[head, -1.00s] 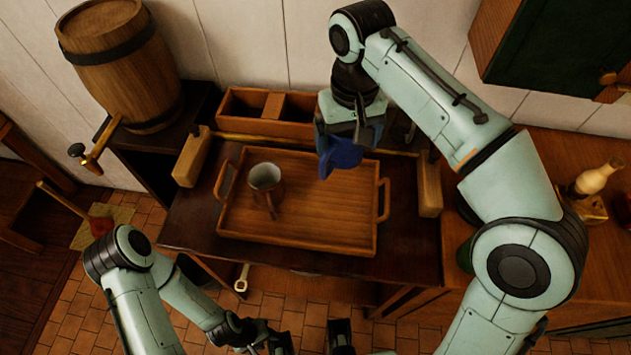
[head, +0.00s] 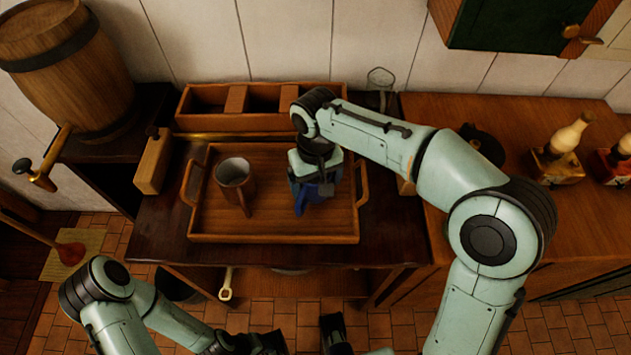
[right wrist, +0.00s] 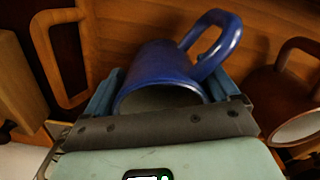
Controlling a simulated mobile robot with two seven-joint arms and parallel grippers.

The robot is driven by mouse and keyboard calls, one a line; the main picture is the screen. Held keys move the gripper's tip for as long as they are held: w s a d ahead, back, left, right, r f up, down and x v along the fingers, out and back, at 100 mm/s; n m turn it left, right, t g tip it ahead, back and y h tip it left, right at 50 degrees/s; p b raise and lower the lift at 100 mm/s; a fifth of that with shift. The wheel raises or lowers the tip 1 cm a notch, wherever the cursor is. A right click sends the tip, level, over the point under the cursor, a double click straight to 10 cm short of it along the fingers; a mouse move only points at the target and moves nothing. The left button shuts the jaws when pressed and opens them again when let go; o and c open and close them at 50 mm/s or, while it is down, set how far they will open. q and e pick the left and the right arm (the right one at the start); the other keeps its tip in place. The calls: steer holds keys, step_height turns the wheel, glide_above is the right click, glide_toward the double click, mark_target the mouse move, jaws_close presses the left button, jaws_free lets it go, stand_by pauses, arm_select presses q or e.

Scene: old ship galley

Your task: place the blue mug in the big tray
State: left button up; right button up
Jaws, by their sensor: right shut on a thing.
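The blue mug (head: 302,203) is in the grasp of my right gripper (head: 316,186), over the right half of the big wooden tray (head: 270,238). In the right wrist view the mug (right wrist: 160,72) sits between the two fingers, its rim toward the palm and its handle pointing away. I cannot tell whether the mug touches the tray floor. A brown mug (head: 235,178) stands in the tray's left half; it also shows at the right edge of the wrist view (right wrist: 285,100). My left arm is low at the left, and its fingers are not clear.
A wooden divided box (head: 210,122) stands behind the tray. A wooden block (head: 152,163) is to its left, and another is partly hidden behind my right arm. A barrel (head: 65,65) stands at the back left. Bottles (head: 562,150) stand on the right counter.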

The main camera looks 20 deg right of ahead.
steer(key=shift+f, duration=0.2)
steer(key=shift+f, duration=0.15)
steer(key=o, duration=0.9)
steer(key=shift+o, duration=0.2)
step_height(320, 180, up, 12)
steer(key=p, duration=0.2)
steer(key=shift+r+p, duration=0.2)
steer(key=shift+p, duration=0.15)
